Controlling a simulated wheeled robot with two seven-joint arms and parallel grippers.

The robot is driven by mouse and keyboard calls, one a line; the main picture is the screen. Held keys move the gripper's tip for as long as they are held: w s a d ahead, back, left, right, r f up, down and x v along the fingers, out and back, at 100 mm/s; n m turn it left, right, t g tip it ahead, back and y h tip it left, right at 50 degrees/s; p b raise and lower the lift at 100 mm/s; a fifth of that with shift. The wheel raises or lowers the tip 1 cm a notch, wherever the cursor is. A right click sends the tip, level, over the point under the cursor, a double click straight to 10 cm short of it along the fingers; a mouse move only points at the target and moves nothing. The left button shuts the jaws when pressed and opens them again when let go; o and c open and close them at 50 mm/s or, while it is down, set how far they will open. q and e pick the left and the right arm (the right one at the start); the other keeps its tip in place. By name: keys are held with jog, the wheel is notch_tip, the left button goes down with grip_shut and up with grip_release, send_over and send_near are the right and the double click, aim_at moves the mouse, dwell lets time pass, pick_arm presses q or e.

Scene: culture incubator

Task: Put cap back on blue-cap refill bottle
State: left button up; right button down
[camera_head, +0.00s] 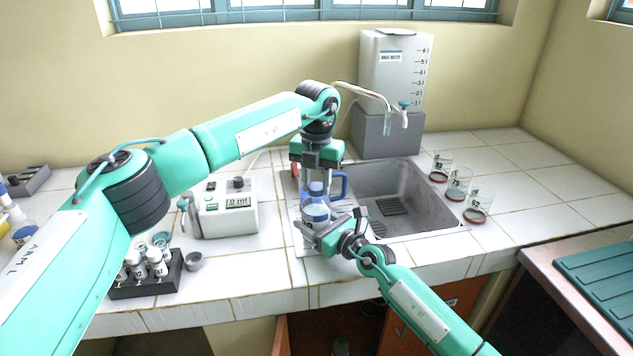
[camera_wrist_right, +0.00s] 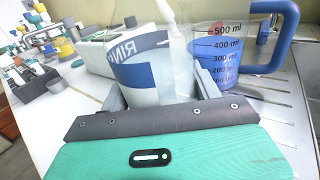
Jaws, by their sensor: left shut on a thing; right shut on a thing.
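The refill bottle (camera_head: 316,213) stands upright at the sink's left edge, white with a blue band. My right gripper (camera_head: 322,231) is shut around its body from the front. In the right wrist view the bottle (camera_wrist_right: 150,78), with a blue and white label, sits between the fingers of my right gripper (camera_wrist_right: 160,90), its top out of frame. My left gripper (camera_head: 317,174) points down from above, shut on the blue cap (camera_head: 316,188) right over the bottle. Whether the cap touches the bottle's neck cannot be told.
A measuring jug with a blue handle (camera_head: 342,184) stands close behind the bottle; the jug (camera_wrist_right: 218,60) also shows in the right wrist view. The sink (camera_head: 425,205) is to the right.

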pick_arm(q)
jog(key=o, duration=1.1)
jog(key=shift+o, duration=0.2)
notch_tip(320, 180, up, 12)
pick_arm(e)
jog(key=shift+c, duration=1.2)
grip_release()
jog(key=v, duration=1.3)
pick_arm(q)
jog(key=shift+r, duration=0.2)
pick_arm(e)
jog(key=shift+s+d, duration=0.25)
jog(key=shift+s, duration=0.05)
